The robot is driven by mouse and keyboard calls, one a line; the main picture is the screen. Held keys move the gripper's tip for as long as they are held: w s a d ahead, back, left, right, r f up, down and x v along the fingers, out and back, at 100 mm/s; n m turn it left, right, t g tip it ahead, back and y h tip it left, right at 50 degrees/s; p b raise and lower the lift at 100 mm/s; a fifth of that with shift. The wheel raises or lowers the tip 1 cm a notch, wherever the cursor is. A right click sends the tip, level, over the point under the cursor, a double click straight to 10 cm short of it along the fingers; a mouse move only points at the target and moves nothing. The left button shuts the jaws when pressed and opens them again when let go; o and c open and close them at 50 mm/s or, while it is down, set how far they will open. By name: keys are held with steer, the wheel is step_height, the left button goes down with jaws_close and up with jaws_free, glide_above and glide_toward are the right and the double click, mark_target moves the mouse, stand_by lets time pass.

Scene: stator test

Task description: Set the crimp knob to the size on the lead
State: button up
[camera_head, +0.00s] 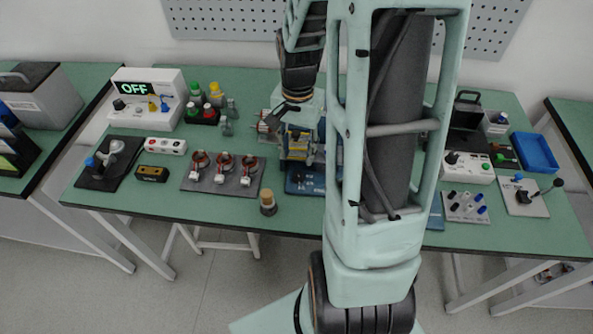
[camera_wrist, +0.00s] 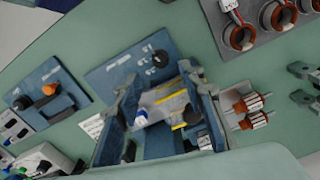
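A black knob (camera_wrist: 160,58) sits on a blue plate (camera_wrist: 112,78) with small white markings, which are too small to read. In the head view the blue plate (camera_head: 300,187) lies near the table's front edge, partly behind my arm. My gripper (camera_wrist: 157,80) appears open in the wrist view, its two fingers apart. Below and between them is a silver and yellow mechanism (camera_wrist: 172,103); I see no contact with the knob. In the head view my gripper (camera_head: 298,118) is over this mechanism. I cannot read a size on any lead.
Copper coils (camera_head: 222,168) stand on a grey plate left of the blue plate. A cork-topped jar (camera_head: 268,202) is near the front edge. Two small red-brown wound parts (camera_wrist: 253,110) lie beside the mechanism. A blue unit with an orange knob (camera_wrist: 50,89) is on the other side.

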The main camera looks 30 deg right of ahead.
mark_target(298, 174)
step_height(298, 174, down, 8)
steer(key=shift+d+f, duration=0.1)
steer(key=shift+f, duration=0.15)
steer(key=shift+c, duration=0.3)
jaws_close()
